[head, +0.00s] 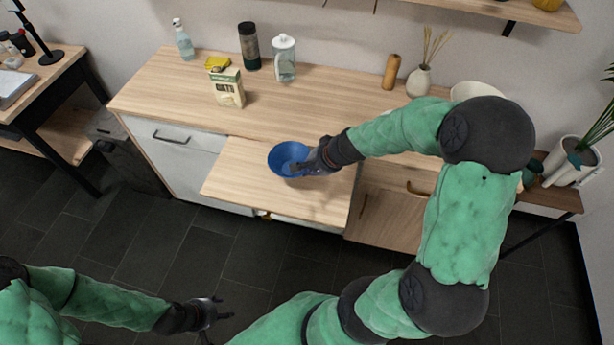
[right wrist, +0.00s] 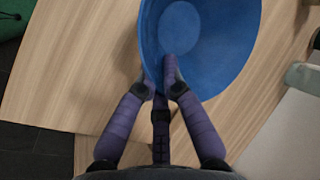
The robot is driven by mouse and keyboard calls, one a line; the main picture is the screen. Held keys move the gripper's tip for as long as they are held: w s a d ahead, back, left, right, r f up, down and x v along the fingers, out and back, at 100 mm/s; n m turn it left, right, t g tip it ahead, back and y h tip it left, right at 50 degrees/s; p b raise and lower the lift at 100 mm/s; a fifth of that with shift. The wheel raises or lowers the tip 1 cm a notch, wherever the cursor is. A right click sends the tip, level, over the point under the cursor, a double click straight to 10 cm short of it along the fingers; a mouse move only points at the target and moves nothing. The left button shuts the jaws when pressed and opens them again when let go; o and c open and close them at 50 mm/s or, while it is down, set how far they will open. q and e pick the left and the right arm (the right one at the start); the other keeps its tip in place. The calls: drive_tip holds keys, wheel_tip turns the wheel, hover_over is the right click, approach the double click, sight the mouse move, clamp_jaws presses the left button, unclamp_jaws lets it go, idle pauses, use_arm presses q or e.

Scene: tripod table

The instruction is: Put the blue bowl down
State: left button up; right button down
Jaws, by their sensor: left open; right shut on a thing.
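The blue bowl (head: 287,156) is upright over the pulled-out wooden board (head: 235,185) at the front of the counter. I cannot tell whether its base touches the board. My right gripper (head: 312,164) is shut on the bowl's right rim. In the right wrist view, the fingers (right wrist: 166,75) pinch the near wall of the bowl (right wrist: 215,40), and its inside looks empty. My left gripper (head: 215,308) is open and empty, low over the dark floor and far from the bowl.
On the counter (head: 170,90) stand an oats box (head: 229,88), a spray bottle (head: 183,40), a dark canister (head: 249,46), a glass jar (head: 284,58), a wooden mill (head: 391,71) and a vase (head: 419,80). The board is bare left of the bowl.

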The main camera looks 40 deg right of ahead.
drive_tip(key=shift+w+d+f, duration=0.1)
drive_tip(key=shift+w+f, duration=0.25)
drive_tip(key=shift+f, duration=0.15)
drive_tip(key=shift+w+f+b, duration=0.1)
drive_tip(key=shift+f+b, duration=1.1)
drive_tip(key=shift+f, duration=0.3)
drive_tip(key=shift+f, duration=0.2)
drive_tip(key=c, duration=1.4)
unclamp_jaws()
drive_tip(key=shift+r, duration=0.1)
